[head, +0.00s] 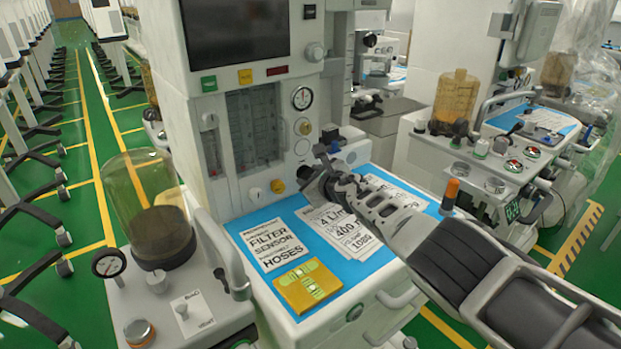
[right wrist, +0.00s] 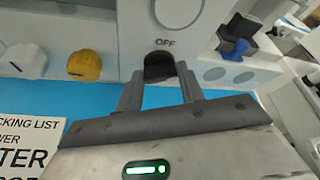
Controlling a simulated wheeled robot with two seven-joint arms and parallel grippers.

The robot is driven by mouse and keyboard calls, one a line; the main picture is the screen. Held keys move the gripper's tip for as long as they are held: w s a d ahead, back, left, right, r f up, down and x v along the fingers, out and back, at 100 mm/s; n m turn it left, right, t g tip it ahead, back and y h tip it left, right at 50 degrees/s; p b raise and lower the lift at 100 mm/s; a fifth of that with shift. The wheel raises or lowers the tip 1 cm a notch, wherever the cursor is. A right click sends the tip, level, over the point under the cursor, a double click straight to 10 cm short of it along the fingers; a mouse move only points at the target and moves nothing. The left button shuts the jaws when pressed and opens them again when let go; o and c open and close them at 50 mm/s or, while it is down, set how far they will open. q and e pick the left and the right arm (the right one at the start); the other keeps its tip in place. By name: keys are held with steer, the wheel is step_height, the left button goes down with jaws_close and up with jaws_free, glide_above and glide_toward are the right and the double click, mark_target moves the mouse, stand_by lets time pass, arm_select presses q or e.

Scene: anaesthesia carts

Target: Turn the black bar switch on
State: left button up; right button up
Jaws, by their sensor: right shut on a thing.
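The black bar switch (right wrist: 159,64) is on the white front panel of the anaesthesia machine, directly below the printed word OFF, in the right wrist view. My right gripper (right wrist: 160,80) has one finger on each side of the switch and is shut on it. The lower part of the switch is hidden between the fingers, and I cannot tell which way the bar points. In the head view my right gripper (head: 318,176) reaches in from the right to the machine's lower panel, and the switch is mostly hidden there. My left gripper is not in view.
A yellow knob (right wrist: 84,66) and a white knob (right wrist: 25,60) sit left of the switch. A blue worktop (head: 243,226) with printed sheets lies below my right arm. A glass canister (head: 145,205) stands at left. Another cart (head: 470,160) stands at right.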

steer(key=shift+w+d+m+g+y+b, duration=0.1)
steer(key=shift+m+g+y+b, duration=0.3)
steer(key=shift+m, duration=0.3)
steer(key=shift+m+y+b, duration=0.3)
steer(key=shift+m+b, duration=0.2)
steer(key=shift+b, duration=0.1)
steer(key=shift+w+d+m+g+y+b, duration=0.1)
steer(key=shift+m+g+y+b, duration=0.2)
steer(key=shift+m+b, duration=0.35)
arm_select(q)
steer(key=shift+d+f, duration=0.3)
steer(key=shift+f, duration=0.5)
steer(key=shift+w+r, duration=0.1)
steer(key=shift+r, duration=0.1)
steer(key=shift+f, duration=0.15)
arm_select(e)
steer(key=o, duration=1)
steer(key=shift+r, duration=0.1)
